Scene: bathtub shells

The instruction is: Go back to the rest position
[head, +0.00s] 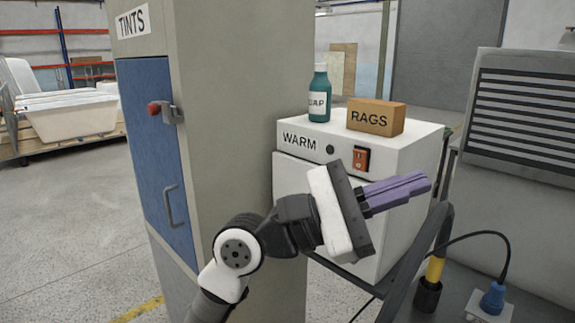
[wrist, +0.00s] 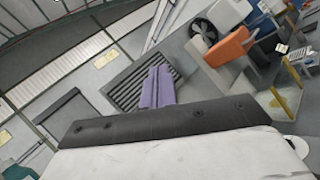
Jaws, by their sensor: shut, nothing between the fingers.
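My gripper (head: 424,183) is in front of the white WARM cabinet in the head view, with its purple fingers pointing right. The fingers are together and hold nothing. In the wrist view the shut purple fingers (wrist: 164,72) show past the dark edge of the gripper body. My arm comes up from the bottom of the head view, bent at the wrist. No object is in contact with the fingers in either view.
The white WARM cabinet (head: 420,150) carries a teal bottle (head: 320,85) and a RAGS box (head: 376,117). A tall TINTS cabinet (head: 235,90) with a blue door stands left. A grey louvred unit (head: 515,150) and a blue plug (head: 493,298) are right. Open floor (head: 75,210) lies left.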

